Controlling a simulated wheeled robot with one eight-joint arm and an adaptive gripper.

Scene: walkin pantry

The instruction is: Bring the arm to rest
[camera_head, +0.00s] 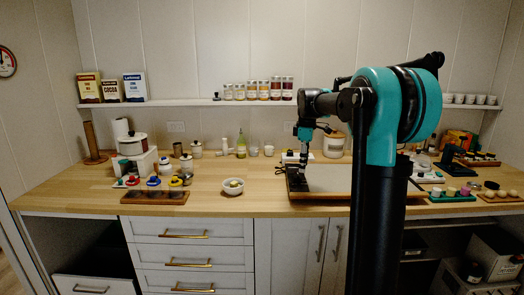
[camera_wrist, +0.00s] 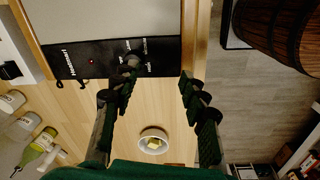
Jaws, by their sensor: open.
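My arm (camera_head: 390,110) is teal and black and reaches out over the counter. My gripper (camera_head: 303,162) points down above the black control panel at the left end of a wood-rimmed white tray-like appliance (camera_head: 335,180). In the wrist view my gripper (camera_wrist: 158,72) has its two dark fingers spread wide, with nothing between them. The left fingertip overlaps the knob on the black panel (camera_wrist: 85,60). I cannot tell whether it touches the knob.
A white bowl (camera_head: 233,187) with something yellow in it stands left of the panel. Jars and a green bottle (camera_head: 241,146) line the back. A shelf (camera_head: 180,102) with boxes and spice jars runs above. The counter's front middle (camera_head: 262,205) is clear.

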